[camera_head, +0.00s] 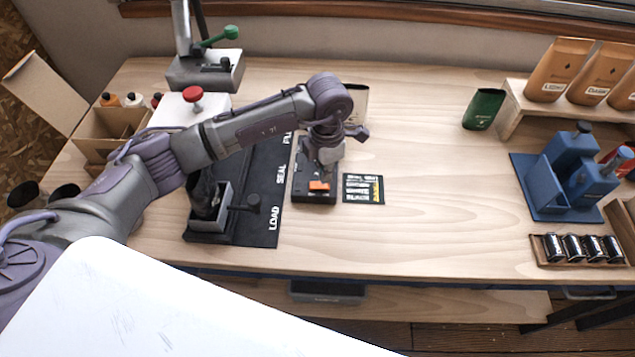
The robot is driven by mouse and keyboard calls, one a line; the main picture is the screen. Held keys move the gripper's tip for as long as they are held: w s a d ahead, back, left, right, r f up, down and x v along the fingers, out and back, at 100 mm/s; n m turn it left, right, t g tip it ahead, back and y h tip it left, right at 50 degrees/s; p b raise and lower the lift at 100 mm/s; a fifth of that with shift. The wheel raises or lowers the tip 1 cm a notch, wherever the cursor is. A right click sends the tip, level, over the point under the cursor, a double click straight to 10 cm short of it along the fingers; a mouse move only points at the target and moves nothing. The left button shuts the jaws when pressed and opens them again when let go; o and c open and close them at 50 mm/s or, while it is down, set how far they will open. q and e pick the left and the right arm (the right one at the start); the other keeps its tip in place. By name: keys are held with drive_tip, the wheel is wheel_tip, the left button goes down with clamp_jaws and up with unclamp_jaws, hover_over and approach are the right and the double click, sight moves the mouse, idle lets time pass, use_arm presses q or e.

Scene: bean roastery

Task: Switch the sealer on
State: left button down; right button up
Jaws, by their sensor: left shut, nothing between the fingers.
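A small black box (315,196) stands on the wooden table, just right of the dark mat. An orange switch (319,186) sits on its top near the front; I cannot tell which way it is set. My left gripper (327,168) points down over the box, just behind the orange switch. It is shut and empty, and it hides the back part of the box. I cannot tell whether the fingertips touch the box. My right gripper is not in view.
A dark mat (262,210) marked LOAD and SEAL carries a grey and black fixture (208,222). A small printed card (363,189) lies right of the box. A blue device (570,172) stands far right. The table's middle right is clear.

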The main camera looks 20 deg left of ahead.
sight(325, 185)
use_arm(q)
drive_tip(key=shift+f+b, duration=1.15)
drive_tip(key=shift+f, duration=0.15)
idle(0.6)
drive_tip(key=shift+r, duration=0.1)
drive_tip(key=shift+r+p, duration=0.65)
drive_tip(key=shift+r, duration=0.25)
drive_tip(key=shift+r+p, duration=1.3)
drive_tip(key=shift+r, duration=1.25)
